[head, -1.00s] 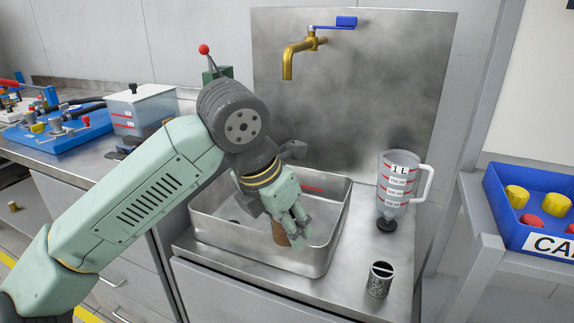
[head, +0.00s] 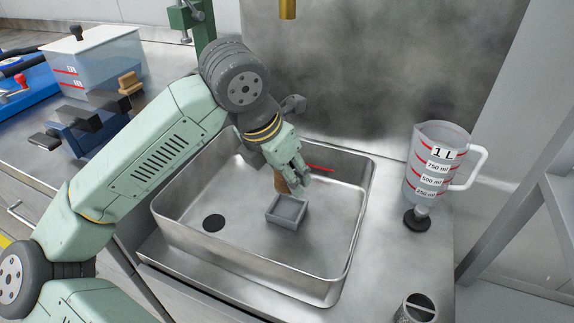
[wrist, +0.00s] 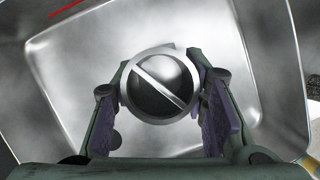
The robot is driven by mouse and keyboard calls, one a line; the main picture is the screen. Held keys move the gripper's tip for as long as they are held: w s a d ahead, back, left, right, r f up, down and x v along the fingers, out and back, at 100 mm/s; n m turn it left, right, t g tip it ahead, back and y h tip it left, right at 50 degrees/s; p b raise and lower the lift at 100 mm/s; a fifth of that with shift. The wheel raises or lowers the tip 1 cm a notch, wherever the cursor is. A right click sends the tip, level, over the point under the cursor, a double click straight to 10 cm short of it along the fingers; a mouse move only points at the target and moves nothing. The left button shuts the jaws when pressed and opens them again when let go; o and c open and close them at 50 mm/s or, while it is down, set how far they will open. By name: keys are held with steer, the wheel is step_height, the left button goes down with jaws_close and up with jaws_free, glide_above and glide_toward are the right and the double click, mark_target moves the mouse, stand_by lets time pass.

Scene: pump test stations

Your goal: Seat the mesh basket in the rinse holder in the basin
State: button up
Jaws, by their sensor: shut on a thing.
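My gripper (head: 292,182) is over the basin and shut on a brown-sided round basket (head: 281,185). In the wrist view, the basket (wrist: 160,86) shows a silver rim and a bar across its dark open top, between the two fingers. A small grey square holder (head: 287,212) stands on the basin floor, just below and in front of the basket in the head view. I cannot tell whether the basket's bottom is above or behind the holder. A second, grey mesh basket (head: 415,309) with a bar across its top stands on the counter at lower right, partly cut off.
A brass tap (head: 287,8) hangs above. A measuring jug (head: 437,165) stands right of the basin. A lidded clear tank (head: 95,62) is at back left.

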steer(key=shift+f+b, duration=0.8)
steer(key=shift+f, duration=1.1)
steer(key=shift+f+b, duration=0.5)
steer(key=shift+b, duration=0.25)
steer(key=shift+b, duration=0.75)
steer(key=shift+f+b, duration=0.9)
steer(key=shift+b, duration=0.45)
